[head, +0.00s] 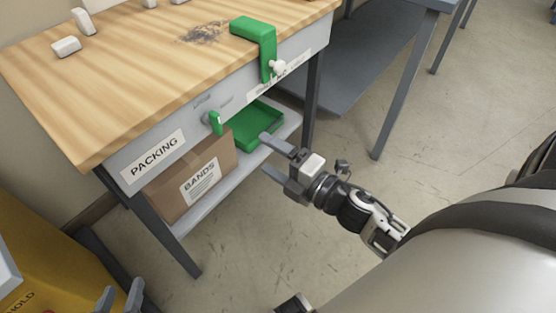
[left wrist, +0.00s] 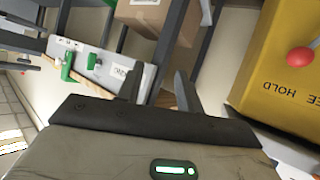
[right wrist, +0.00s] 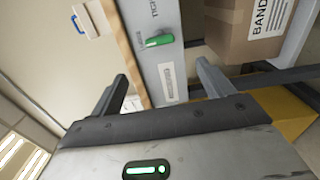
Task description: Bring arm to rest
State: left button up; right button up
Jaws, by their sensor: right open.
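My right gripper (head: 270,158) is in front of the packing bench, near the lower shelf's front edge. Its jaws are apart and empty; the right wrist view (right wrist: 162,85) also shows a wide gap between the fingers. My left gripper (head: 120,296) shows only by its fingertips at the bottom left of the head view, beside the yellow machine (head: 45,255). In the left wrist view (left wrist: 158,88) its fingers stand apart with nothing between them. The rest of the left arm is hidden below the picture.
The wooden-topped packing bench (head: 150,75) carries a green clamp (head: 255,35) at its edge. A bands box (head: 190,180) and a green tray (head: 260,125) sit on its lower shelf. A grey table (head: 375,60) stands behind. The floor (head: 450,130) to the right is clear.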

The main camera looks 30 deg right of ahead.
pick_arm(q)
jog(key=shift+w+d+f, duration=0.1)
jog(key=shift+w, duration=0.05)
pick_arm(e)
jog(key=shift+s+d, duration=0.25)
jog(key=shift+s, duration=0.4)
pick_arm(q)
jog(key=shift+g+y, duration=0.3)
jog(key=shift+g, duration=0.3)
jog(key=r+p, duration=0.1)
jog(key=p, duration=0.2)
jog(key=r+p, duration=0.2)
jog(key=p, duration=0.2)
jog(key=a+r+p, duration=0.1)
jog(key=p, duration=0.2)
jog(key=shift+s+r, duration=0.25)
jog(key=shift+r, duration=0.05)
pick_arm(e)
jog(key=s+a+r+m+g+h, duration=0.1)
jog(key=s+a+m+g, duration=0.5)
jog(key=m, duration=1.4)
jog(key=shift+s+a+r+h, duration=0.3)
jog(key=shift+s+a+h, duration=0.65)
jog(key=shift+s, duration=0.2)
